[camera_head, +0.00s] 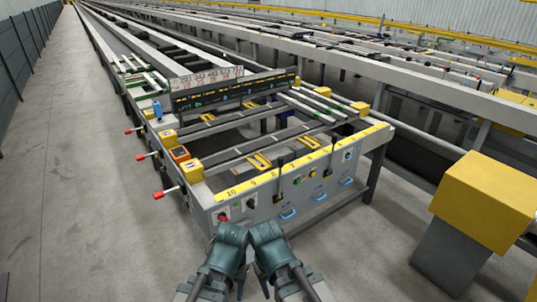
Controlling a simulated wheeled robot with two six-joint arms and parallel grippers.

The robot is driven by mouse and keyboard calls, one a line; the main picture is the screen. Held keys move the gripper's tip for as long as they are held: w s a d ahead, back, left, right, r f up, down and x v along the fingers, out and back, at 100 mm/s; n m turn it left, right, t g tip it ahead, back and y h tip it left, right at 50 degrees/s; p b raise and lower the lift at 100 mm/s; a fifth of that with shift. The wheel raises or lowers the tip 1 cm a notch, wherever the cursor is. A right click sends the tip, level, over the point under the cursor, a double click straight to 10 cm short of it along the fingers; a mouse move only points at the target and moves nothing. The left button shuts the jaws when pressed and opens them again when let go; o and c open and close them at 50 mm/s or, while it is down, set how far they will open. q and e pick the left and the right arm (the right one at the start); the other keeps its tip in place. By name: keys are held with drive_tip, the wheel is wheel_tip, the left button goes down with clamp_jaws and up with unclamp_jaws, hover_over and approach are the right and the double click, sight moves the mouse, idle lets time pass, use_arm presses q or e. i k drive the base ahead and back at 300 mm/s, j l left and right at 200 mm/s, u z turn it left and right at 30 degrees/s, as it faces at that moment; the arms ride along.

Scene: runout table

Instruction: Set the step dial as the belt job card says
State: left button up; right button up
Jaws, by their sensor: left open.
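The front panel (285,192) of the runout table is ahead of me. It carries a red knob (222,217) at its left end, a black knob (250,204) beside it and a small round blue-and-white dial (348,155) at the right end. I cannot tell which is the step dial, and the settings are too small to read. A pale strip with figures (205,77) stands above a dark board (235,92) behind. I cannot tell if it is the belt job card. My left gripper (231,234) is open, low before the panel's left end. My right gripper (266,235) is close beside it, its jaws unclear.
Red-tipped levers (160,193) stick out on the table's left side. Blue handles (288,215) and black levers (279,175) are on the front. A yellow-topped block (485,200) stands at the right. The grey floor (80,200) at the left is clear.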

sight(250, 203)
drive_tip(key=u, duration=4.9)
drive_tip(key=k+j, duration=0.45)
drive_tip(key=k, duration=0.25)
drive_tip(key=z, duration=1.2)
